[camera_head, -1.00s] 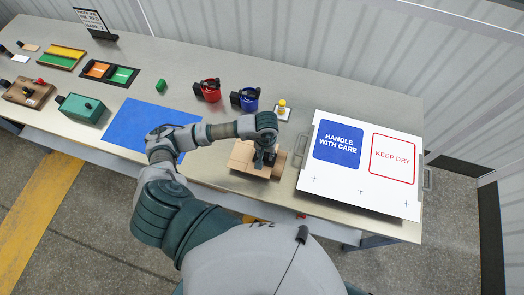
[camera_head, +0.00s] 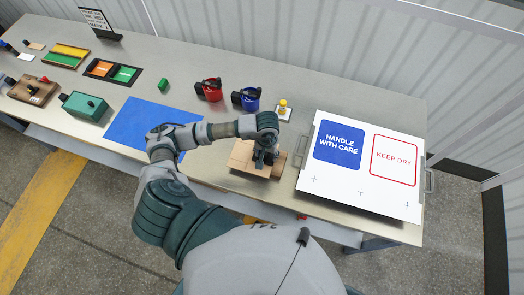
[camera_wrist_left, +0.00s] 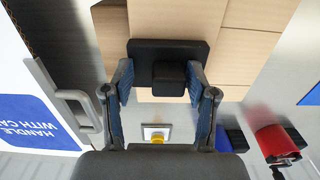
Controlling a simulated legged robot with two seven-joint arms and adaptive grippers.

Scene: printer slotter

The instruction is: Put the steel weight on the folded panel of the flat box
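The steel weight (camera_wrist_left: 168,52) shows in the left wrist view as a dark plate with a block-shaped knob. It lies over the tan cardboard panels of the flat box (camera_wrist_left: 190,20). In the head view the flat box (camera_head: 242,153) sits near the table's front edge, partly covered by my left arm. My left gripper (camera_head: 264,158) is low over the box at the weight. In the left wrist view the left gripper's fingers (camera_wrist_left: 160,82) stand apart on either side of the knob, with a gap visible on one side. My right gripper is not in view.
A white board with signs (camera_head: 340,190) lies right of the box. A blue mat (camera_head: 125,122) and a green case (camera_head: 85,107) lie left.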

